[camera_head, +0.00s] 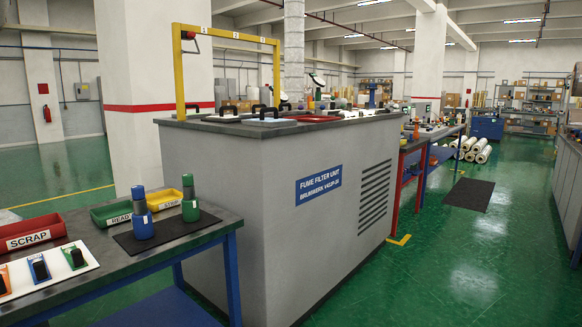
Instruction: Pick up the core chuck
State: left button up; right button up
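No object is clearly recognisable as the core chuck. A blue upright cylindrical tool (142,218) and a green one (190,202) stand on a dark mat on the left table; I cannot tell whether either is it. Several black-handled items lie on the grey cabinet's top, one of them a black handle (270,114), too small to identify. White wrapped rolls (482,153) lie stacked on the floor in the right background. Neither of my grippers shows in the head view.
A grey fume filter cabinet (262,205) blocks the centre. The left table (205,236) holds a red SCRAP bin (30,232), a green bin (112,213) and a yellow bin (162,199). Workbenches continue behind the cabinet. The green floor (480,255) is open at right, with a dark mat (469,194).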

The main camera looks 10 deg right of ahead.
aim_at(189, 204)
jog(key=z, duration=0.6)
jog(key=i, duration=2.25)
jog(key=u, duration=0.95)
